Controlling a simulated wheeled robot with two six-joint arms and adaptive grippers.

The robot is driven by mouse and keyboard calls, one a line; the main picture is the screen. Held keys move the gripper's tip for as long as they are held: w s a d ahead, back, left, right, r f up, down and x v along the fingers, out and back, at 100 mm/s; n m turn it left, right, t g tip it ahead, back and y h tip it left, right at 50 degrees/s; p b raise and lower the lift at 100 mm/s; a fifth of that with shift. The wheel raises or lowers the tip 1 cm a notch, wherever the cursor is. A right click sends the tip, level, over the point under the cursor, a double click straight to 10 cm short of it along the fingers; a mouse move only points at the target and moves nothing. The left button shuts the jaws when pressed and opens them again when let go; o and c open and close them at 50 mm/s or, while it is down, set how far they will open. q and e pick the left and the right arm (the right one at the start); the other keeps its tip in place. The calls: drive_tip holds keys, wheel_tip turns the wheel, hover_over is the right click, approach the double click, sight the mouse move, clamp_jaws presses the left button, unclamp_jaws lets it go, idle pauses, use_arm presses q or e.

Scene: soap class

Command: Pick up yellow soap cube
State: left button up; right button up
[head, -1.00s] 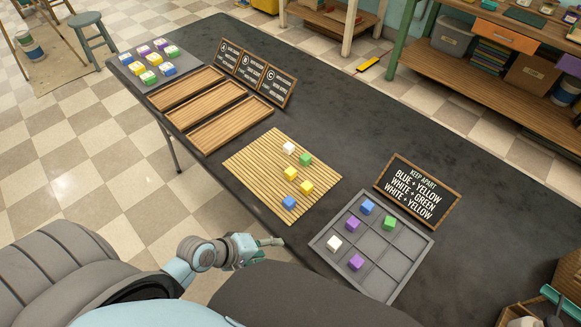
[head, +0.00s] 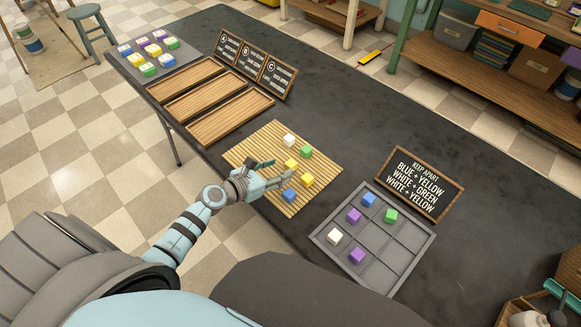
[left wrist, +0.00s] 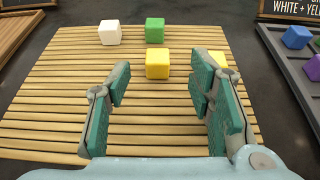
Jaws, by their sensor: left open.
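Two yellow soap cubes lie on the slatted bamboo mat (head: 265,140). One yellow cube (head: 290,165) is near the mat's middle, and the other yellow cube (head: 307,181) is closer to its right edge. My left gripper (head: 277,170) is open and empty over the mat. In the left wrist view the first yellow cube (left wrist: 157,64) is ahead of and between the open fingers (left wrist: 160,100), apart from them. The second yellow cube (left wrist: 218,59) is partly hidden behind the right finger. My right gripper is not in view.
On the mat are also a white cube (head: 289,140), a green cube (head: 306,152) and a blue cube (head: 289,195). A grey divided tray (head: 408,262) with several cubes is at right, beside the keep-apart sign (head: 419,184). Wooden trays (head: 230,124) stand at left.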

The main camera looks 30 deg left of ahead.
sight(288, 165)
use_arm(q)
drive_tip(key=b+x, duration=0.1)
drive_tip(key=x, duration=0.1)
drive_tip(key=b+x, duration=0.1)
drive_tip(key=x, duration=0.1)
drive_tip(key=shift+w+a+f, duration=0.15)
drive_tip(key=shift+f, duration=0.4)
drive_tip(key=shift+w, duration=0.15)
drive_tip(key=shift+c, duration=0.4)
drive_tip(key=shift+r, duration=0.1)
drive_tip(key=c, duration=0.9)
drive_tip(key=shift+c, duration=0.2)
